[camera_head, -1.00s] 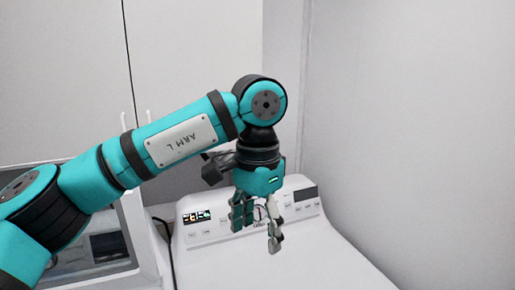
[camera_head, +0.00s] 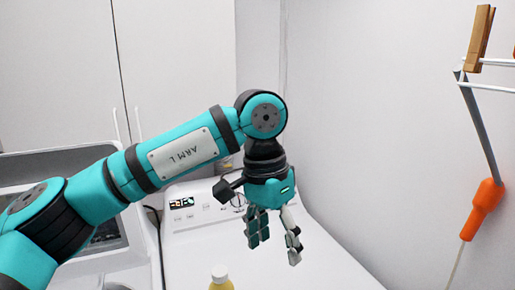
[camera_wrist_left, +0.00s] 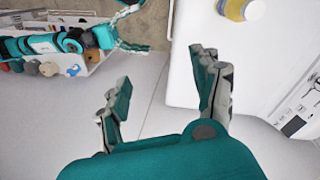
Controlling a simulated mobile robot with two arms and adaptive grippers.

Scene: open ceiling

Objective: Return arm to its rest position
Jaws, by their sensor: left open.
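My left arm comes in from the left in the head view and bends down at the wrist. My left gripper (camera_head: 274,244) hangs in front of and above the white machine top (camera_head: 215,245), fingers pointing down, apart and empty. In the left wrist view its two fingers (camera_wrist_left: 160,72) are spread with nothing between them. Another teal arm, which looks like my right one, shows small at the upper left of that view.
A yellow bottle with a white cap (camera_head: 220,280) stands on the machine top; it also shows in the left wrist view (camera_wrist_left: 236,9). A wooden clothespin (camera_head: 479,38) and an orange-handled grey rod (camera_head: 486,205) are at the right. A glass-fronted appliance stands left.

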